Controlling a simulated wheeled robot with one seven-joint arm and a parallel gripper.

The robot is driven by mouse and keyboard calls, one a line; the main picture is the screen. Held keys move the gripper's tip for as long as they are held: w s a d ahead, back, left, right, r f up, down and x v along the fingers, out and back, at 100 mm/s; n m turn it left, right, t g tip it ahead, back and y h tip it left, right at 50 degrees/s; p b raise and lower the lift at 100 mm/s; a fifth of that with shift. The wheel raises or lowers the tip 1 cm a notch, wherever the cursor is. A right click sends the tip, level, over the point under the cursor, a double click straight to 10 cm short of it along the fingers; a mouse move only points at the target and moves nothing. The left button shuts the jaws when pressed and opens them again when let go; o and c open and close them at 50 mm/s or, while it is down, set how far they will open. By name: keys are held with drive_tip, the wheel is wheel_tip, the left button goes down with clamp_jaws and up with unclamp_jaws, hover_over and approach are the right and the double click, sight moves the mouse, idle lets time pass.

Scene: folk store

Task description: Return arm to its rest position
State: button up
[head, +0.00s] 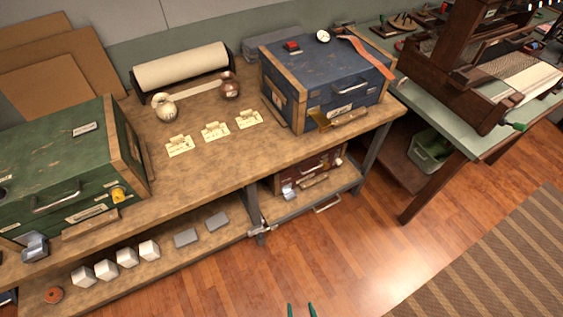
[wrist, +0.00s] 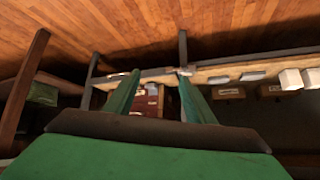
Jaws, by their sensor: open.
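My gripper (head: 301,311) shows only as two green fingertips at the bottom edge of the head view, over the wooden floor. In the wrist view my gripper (wrist: 158,82) has its two green fingers apart with nothing held between them. It is open and clear of the workbench (head: 215,170). The rest of my arm is out of the head view.
The workbench carries a green chest (head: 60,165), a blue chest (head: 325,85), a paper roll (head: 180,67) and two small jugs. White blocks (head: 105,269) sit on its lower shelf. A loom (head: 480,65) stands right. Floor (head: 370,240) and striped rug (head: 490,260) are clear.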

drive_tip(key=s+a+r+t, duration=0.1)
drive_tip(key=a+r+t, duration=0.1)
drive_tip(key=r, duration=0.9)
drive_tip(key=s+a+r+t, duration=0.2)
drive_tip(key=r, duration=0.9)
drive_tip(key=s+a+r+t+h, duration=0.1)
drive_tip(key=a+r+t, duration=0.1)
drive_tip(key=r, duration=0.9)
drive_tip(key=shift+s+a+r+t, duration=0.2)
drive_tip(key=shift+s+a+t, duration=0.1)
drive_tip(key=shift+s+a, duration=0.1)
